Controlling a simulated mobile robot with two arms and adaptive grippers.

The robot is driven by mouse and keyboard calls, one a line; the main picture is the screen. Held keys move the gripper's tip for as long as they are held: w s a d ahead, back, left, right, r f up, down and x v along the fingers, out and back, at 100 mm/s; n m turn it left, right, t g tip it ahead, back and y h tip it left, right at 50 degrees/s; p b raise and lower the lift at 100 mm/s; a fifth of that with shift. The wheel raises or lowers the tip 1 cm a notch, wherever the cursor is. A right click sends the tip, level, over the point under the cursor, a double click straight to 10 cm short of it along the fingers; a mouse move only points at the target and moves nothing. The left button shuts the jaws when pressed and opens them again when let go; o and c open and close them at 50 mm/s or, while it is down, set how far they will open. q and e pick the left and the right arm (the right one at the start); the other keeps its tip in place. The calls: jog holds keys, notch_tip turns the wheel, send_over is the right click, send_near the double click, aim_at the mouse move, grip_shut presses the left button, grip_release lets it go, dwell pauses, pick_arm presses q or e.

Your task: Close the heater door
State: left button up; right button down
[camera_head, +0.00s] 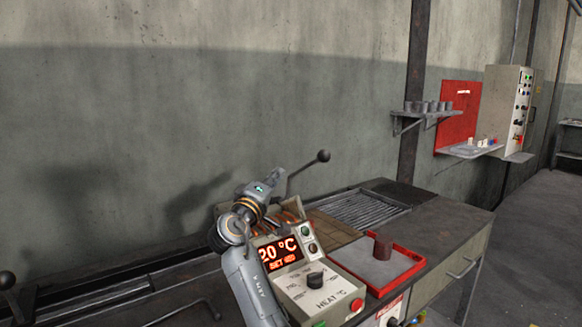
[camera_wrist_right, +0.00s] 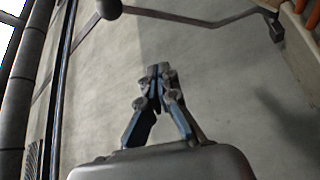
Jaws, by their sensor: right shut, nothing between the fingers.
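The heater (camera_head: 318,290) stands on the bench, with a lit display and a control panel on its front. Orange coils (camera_head: 294,207) show at its top, so its inside is at least partly uncovered. A lever with a dark ball knob (camera_head: 323,156) rises above the heater; the knob also shows in the right wrist view (camera_wrist_right: 108,8). My right gripper (camera_head: 281,177) is at the heater's top, beside the lever. In the wrist view its fingers (camera_wrist_right: 158,72) are together and empty, apart from the knob. The door panel is not clear behind my arm. My left gripper is not in view.
A red-rimmed tray (camera_head: 414,268) with a brown cylinder (camera_head: 383,246) sits right of the heater. A metal grate (camera_head: 362,209) lies behind it. A wall shelf (camera_head: 428,115) and a control cabinet (camera_head: 508,105) are farther right. The wall is close behind.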

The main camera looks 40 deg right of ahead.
jog(key=s+r+t+p, duration=0.3)
jog(key=s+t+p, duration=0.1)
jog(key=s+p, duration=0.15)
jog(key=p+x, duration=0.2)
jog(key=x, duration=0.9)
jog(key=shift+n, duration=0.3)
jog(key=s+f, duration=0.1)
jog(key=s+d+f+p, duration=0.1)
jog(key=s, duration=0.1)
jog(key=shift+s+d+f, duration=0.2)
jog(key=shift+s+f, duration=0.05)
jog(key=shift+f, duration=0.05)
jog(key=shift+t, duration=0.3)
jog(key=s+f+b, duration=0.4)
jog(key=f, duration=0.2)
jog(key=shift+s+a, duration=0.2)
jog(key=shift+s, duration=0.1)
